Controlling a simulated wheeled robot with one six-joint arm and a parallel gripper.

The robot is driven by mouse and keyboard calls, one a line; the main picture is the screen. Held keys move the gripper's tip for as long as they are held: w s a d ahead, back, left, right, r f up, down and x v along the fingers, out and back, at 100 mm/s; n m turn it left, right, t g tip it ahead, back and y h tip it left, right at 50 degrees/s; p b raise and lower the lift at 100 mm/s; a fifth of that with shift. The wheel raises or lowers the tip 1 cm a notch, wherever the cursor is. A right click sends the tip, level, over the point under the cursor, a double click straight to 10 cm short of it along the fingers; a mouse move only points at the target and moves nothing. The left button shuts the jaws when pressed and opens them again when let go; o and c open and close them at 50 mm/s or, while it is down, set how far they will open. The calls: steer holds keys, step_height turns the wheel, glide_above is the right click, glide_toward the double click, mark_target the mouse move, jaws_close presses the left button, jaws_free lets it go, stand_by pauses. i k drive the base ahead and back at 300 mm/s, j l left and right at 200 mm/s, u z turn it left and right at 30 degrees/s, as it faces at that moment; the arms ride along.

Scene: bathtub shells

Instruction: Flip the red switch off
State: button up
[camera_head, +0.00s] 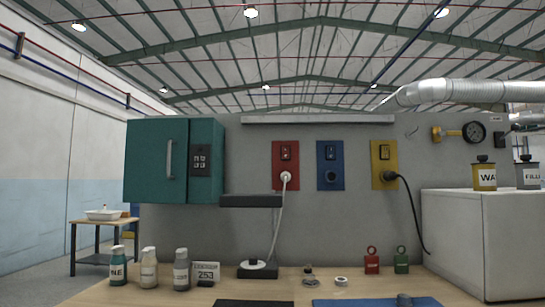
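A red wall panel (278,178) is on the grey back wall, near the middle of the view. A small dark red switch (286,153) sits in its upper part. The switch is too small to tell which way it is tipped. A white plug (286,177) is in the socket below it, and a white cable (277,225) hangs from the plug towards the bench. Nothing covers the switch. My gripper does not show in this view.
A blue panel (327,178) and a yellow panel (380,180) with a black plug stand right of the red one. A dark lamp-like head (250,201) juts out below left. A teal cabinet (150,165) hangs left. Bottles and padlocks stand on the wooden bench (235,287).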

mark_target(285, 150)
steer(key=l+u, duration=0.25)
steer(key=l, duration=0.55)
steer(key=l+u, duration=0.25)
steer(key=l, duration=0.6)
steer(key=i+j+z, duration=0.25)
steer(key=i+j, duration=0.25)
steer(key=j, duration=0.2)
steer(key=i+j+z, duration=0.15)
steer(key=j, duration=0.25)
steer(key=i+j+z, duration=0.1)
steer(key=i+j, duration=0.15)
steer(key=j, duration=0.15)
